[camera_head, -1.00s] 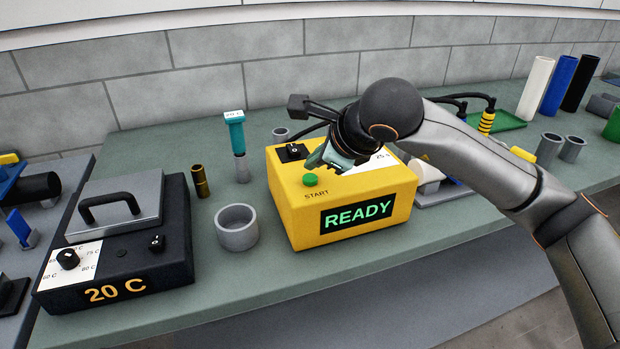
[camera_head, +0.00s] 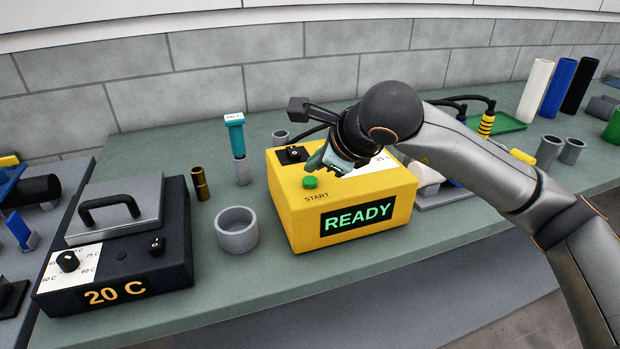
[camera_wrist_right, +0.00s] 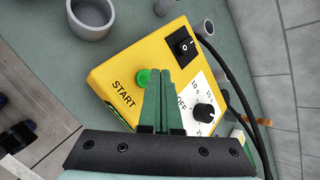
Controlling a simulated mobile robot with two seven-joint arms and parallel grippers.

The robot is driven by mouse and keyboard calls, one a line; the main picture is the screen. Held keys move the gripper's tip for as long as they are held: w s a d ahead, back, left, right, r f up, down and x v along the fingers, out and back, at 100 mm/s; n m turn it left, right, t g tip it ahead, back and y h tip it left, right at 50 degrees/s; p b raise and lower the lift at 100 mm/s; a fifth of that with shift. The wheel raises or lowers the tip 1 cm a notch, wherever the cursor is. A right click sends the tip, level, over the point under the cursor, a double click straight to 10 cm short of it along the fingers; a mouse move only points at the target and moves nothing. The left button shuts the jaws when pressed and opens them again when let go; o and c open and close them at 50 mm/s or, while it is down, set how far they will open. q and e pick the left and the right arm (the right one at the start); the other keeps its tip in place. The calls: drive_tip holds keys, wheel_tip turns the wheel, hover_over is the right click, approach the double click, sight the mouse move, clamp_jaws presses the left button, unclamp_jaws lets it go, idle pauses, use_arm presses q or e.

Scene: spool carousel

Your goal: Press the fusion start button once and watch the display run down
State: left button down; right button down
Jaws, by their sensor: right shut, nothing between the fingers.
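The yellow fusion box (camera_head: 290,205) stands on the green-grey bench. Its front display (camera_head: 357,218) reads READY in green. The green start button (camera_head: 310,182) is on the top face above the word START, and it also shows in the right wrist view (camera_wrist_right: 142,78). My right gripper (camera_head: 318,160) is shut and empty above the box top, just behind the button in the head view. In the wrist view its fingertips (camera_wrist_right: 163,72) appear right beside the button; I cannot tell whether they touch it. My left gripper is not in view.
A black switch (camera_head: 292,153) and a dial (camera_wrist_right: 204,112) are on the box top. A grey cup (camera_head: 237,229) stands left of the box. A black heater (camera_head: 120,250) reading 20 C is farther left. Tubes (camera_head: 535,88) stand at the right back.

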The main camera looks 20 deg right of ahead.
sight(315, 183)
drive_tip(key=shift+f, duration=0.15)
idle(0.6)
drive_tip(key=shift+f+b, duration=0.3)
drive_tip(key=shift+b, duration=0.4)
drive_tip(key=shift+f+b, duration=0.5)
drive_tip(key=shift+b, duration=0.1)
idle(0.4)
drive_tip(key=shift+r+p, duration=0.45)
drive_tip(key=shift+r, duration=0.45)
drive_tip(key=shift+r, duration=0.1)
drive_tip(key=shift+r+p, duration=1.5)
drive_tip(key=shift+r, duration=0.95)
drive_tip(key=shift+f, duration=0.1)
